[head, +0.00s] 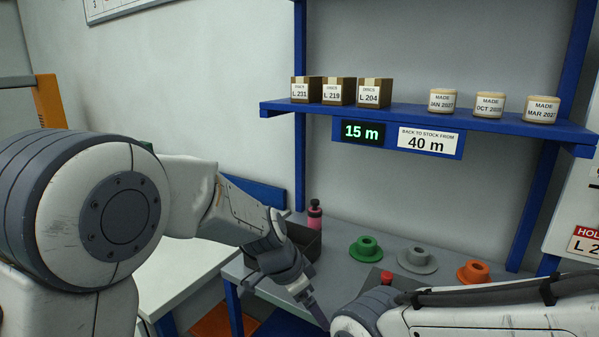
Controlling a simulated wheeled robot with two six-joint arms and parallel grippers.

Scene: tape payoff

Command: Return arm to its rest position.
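My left arm comes in from the left and reaches over the near left part of the grey bench (336,238). My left gripper (312,302) points down and to the right at its end, close to my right arm. Its fingertips are small and partly cut off by my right arm, so I cannot tell whether they are open or shut. My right arm comes in low from the right and crosses the bottom of the head view. My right gripper is out of view.
A dark bin (308,240) and a pink bottle (315,212) stand behind my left gripper. Green (366,249), grey (417,261) and orange (473,272) spools sit on the bench. A blue shelf (420,115) above holds boxes (339,92) and tape rolls (490,105). A display (362,132) reads 15 m.

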